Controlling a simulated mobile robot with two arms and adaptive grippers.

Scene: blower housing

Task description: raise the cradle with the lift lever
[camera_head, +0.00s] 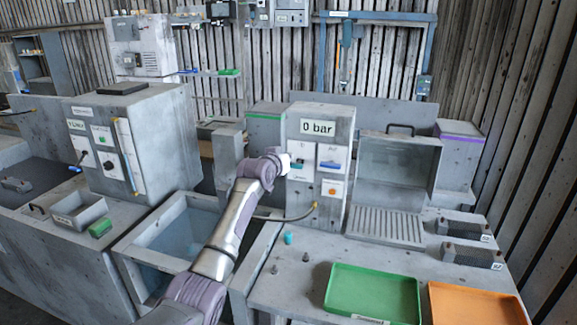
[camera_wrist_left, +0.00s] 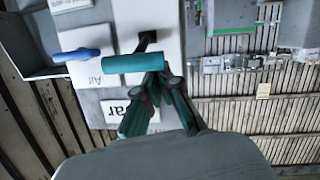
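The teal lift lever (camera_head: 297,164) is on a white plate on the front of the grey unit reading "0 bar". In the left wrist view the lever's teal handle (camera_wrist_left: 132,63) lies across the picture, beside a dark slot in the plate. My left gripper (camera_head: 283,160) is at the lever, its fingers mostly hidden in the head view. In the wrist view its fingertips (camera_wrist_left: 165,80) are close together at one end of the handle, with nothing visible between them. I cannot tell whether they touch it. No cradle can be made out. My right gripper is not in view.
A blue "Air" handle (camera_wrist_left: 83,54) is beside the lever. A water-filled basin (camera_head: 147,222) is below my left arm. A hose (camera_head: 285,217) crosses beneath the panel. A clear-lidded box (camera_head: 398,165), a green tray (camera_head: 340,312) and an orange tray (camera_head: 475,312) are to the right.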

